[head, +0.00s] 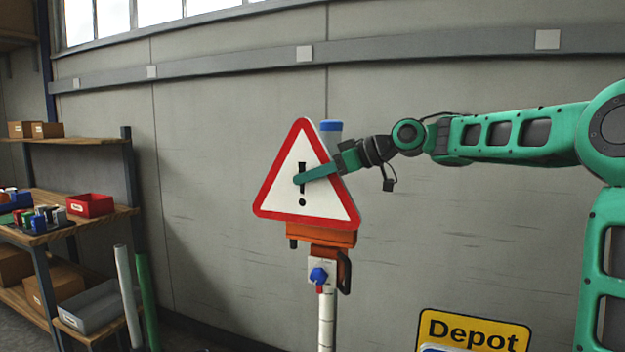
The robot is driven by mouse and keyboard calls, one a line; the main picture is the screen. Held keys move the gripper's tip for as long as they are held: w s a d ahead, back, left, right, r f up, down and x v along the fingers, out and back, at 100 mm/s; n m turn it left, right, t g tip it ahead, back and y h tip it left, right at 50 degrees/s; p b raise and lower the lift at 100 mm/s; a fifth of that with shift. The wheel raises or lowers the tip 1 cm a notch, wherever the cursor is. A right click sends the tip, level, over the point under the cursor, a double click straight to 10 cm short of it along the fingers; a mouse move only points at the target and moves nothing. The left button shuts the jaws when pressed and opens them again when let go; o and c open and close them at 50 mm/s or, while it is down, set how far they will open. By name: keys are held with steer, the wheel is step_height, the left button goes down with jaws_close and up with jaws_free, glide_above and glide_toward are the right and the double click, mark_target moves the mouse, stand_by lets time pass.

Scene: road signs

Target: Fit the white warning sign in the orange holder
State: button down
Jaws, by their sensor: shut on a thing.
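The white warning sign (290,190) is a triangle with a red border and a black exclamation mark. It stands upright, point up, in the middle of the head view. My gripper (300,180) reaches in from the right, with one green finger across the sign's face, and is shut on the sign. The other finger is hidden behind the sign. The orange holder (330,237) is directly below the sign, on top of a white post (327,320). The sign's lower edge overlaps the holder's top; I cannot tell whether it sits inside.
A blue-capped grey cylinder (331,127) shows behind the sign. A blue knob (318,275) is on the post. A yellow Depot sign (472,331) is at lower right. Shelves (80,225) with bins and boxes stand at left, beside white and green poles (147,290).

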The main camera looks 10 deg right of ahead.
steer(key=w+d+f, duration=0.5)
steer(key=shift+w+d+f, duration=0.3)
steer(key=shift+d+f, duration=0.05)
steer(key=shift+d, duration=0.05)
stand_by(0.8)
stand_by(0.4)
steer(key=shift+s+f, duration=0.15)
steer(key=shift+s, duration=0.05)
stand_by(0.4)
steer(key=c, duration=1.7)
jaws_free()
steer(key=v, duration=1)
steer(key=shift+s+d, duration=0.2)
steer(key=shift+d, duration=0.05)
